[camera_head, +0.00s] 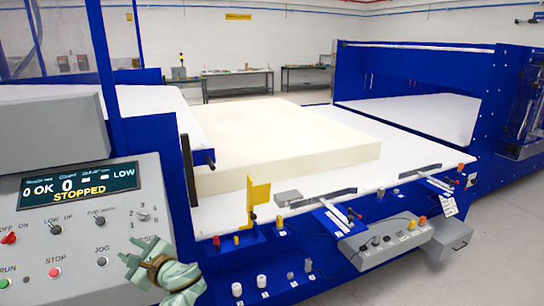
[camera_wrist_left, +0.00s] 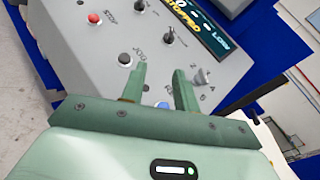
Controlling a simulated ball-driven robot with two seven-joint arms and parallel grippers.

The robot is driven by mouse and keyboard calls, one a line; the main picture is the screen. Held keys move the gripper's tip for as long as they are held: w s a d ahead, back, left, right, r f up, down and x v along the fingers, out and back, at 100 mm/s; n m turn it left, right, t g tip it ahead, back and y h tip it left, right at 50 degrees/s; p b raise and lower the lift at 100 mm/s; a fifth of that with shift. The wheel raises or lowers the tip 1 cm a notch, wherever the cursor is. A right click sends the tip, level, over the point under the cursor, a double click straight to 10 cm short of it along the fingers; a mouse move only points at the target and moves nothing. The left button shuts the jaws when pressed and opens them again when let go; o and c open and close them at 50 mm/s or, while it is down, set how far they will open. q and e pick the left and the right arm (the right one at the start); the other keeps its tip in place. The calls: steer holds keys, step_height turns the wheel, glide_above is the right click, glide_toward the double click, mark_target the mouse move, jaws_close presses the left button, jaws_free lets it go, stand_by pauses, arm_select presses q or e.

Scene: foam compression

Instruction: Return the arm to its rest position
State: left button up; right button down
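My left gripper (camera_head: 137,250) is pale green and hovers over the lower right part of the grey control panel (camera_head: 85,232) in the head view. In the left wrist view its two fingers (camera_wrist_left: 159,78) stand apart with nothing held between them. They point at the panel, near the black JOG knob (camera_wrist_left: 125,60); a blue button (camera_wrist_left: 163,104) shows low between them. I cannot tell whether the fingers touch the panel. The panel's display (camera_head: 78,186) reads "STOPPED", "OK" and "LOW". My right gripper is not in view.
A large cream foam block (camera_head: 290,138) lies on the white bed of the blue machine (camera_head: 415,75). A yellow bracket (camera_head: 257,196) and a small grey control box (camera_head: 385,240) are at the front edge. Open grey floor (camera_head: 490,250) lies at the right.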

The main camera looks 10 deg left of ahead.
arm_select(q)
steer(key=s+d+f+n+h, duration=0.2)
steer(key=s+f+n+h, duration=0.15)
steer(key=s, duration=0.45)
steer(key=s+d+f+n+h, duration=0.1)
steer(key=s+f+n+h, duration=0.15)
steer(key=s+f, duration=0.4)
steer(key=s+d+r+n+h, duration=0.1)
steer(key=s+d+n+h, duration=0.2)
steer(key=s, duration=0.4)
steer(key=s+d+n+h, duration=0.1)
steer(key=s+d+h, duration=0.1)
steer(key=s+d, duration=0.35)
steer(key=s+d+f+n+g+h+b, duration=0.1)
steer(key=s+d+f+g+h+b, duration=0.15)
steer(key=f, duration=1.45)
steer(key=s+d+f+g+h+b, duration=0.15)
steer(key=s+f, duration=0.25)
steer(key=f, duration=1.3)
steer(key=s+f+n+g+h+b, duration=0.1)
steer(key=s+f+n+b, duration=0.1)
steer(key=s+f, duration=1.3)
steer(key=s+b, duration=0.1)
steer(key=s, duration=0.2)
steer(key=shift+d+f+n+g+b, duration=0.15)
steer(key=shift+f+n+g+b, duration=0.15)
steer(key=shift+f+n+g, duration=0.1)
